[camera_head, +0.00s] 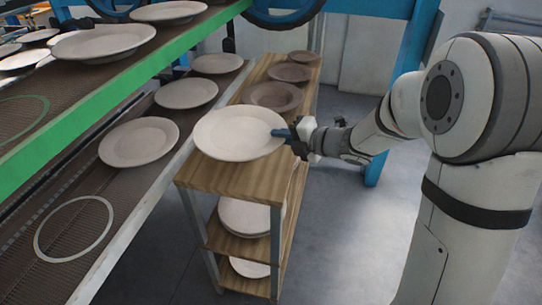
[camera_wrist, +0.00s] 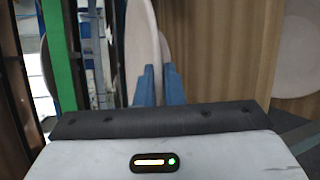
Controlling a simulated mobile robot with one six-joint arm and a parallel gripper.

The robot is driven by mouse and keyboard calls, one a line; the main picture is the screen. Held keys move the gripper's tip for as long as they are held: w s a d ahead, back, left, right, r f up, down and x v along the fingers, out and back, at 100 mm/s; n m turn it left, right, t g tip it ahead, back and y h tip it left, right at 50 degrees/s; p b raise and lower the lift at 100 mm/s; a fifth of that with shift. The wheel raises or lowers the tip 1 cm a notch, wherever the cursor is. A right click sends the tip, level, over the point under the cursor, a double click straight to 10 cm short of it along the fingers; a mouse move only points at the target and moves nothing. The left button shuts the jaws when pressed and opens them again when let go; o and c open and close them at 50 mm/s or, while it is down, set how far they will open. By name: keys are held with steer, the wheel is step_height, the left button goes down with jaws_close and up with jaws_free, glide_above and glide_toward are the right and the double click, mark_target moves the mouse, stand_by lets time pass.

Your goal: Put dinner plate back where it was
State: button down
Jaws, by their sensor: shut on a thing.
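My gripper (camera_head: 287,134) has blue fingers shut on the right rim of a pale dinner plate (camera_head: 235,132). The plate is level, over the near end of the wooden shelf top (camera_head: 215,180). I cannot tell whether it touches the wood. In the wrist view the plate (camera_wrist: 142,45) is edge-on between the blue fingertips (camera_wrist: 160,84). A flat pale ring (camera_head: 73,228) marks an empty spot on the lower dryer rack at left. A green ring (camera_head: 22,117) lies on the upper rack.
Pale plates stand on the lower rack, the nearest (camera_head: 139,141) beyond the pale ring. Brown plates (camera_head: 275,95) stand behind the held plate on the wooden shelf, with stacked plates (camera_head: 250,216) below. The green rail (camera_head: 110,105) edges the upper rack above the lower one.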

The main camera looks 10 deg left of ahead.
mark_target(281, 161)
steer(key=shift+f+b, duration=0.45)
steer(key=shift+f, duration=2.15)
steer(key=shift+f, duration=0.1)
steer(key=c, duration=1.8)
jaws_free()
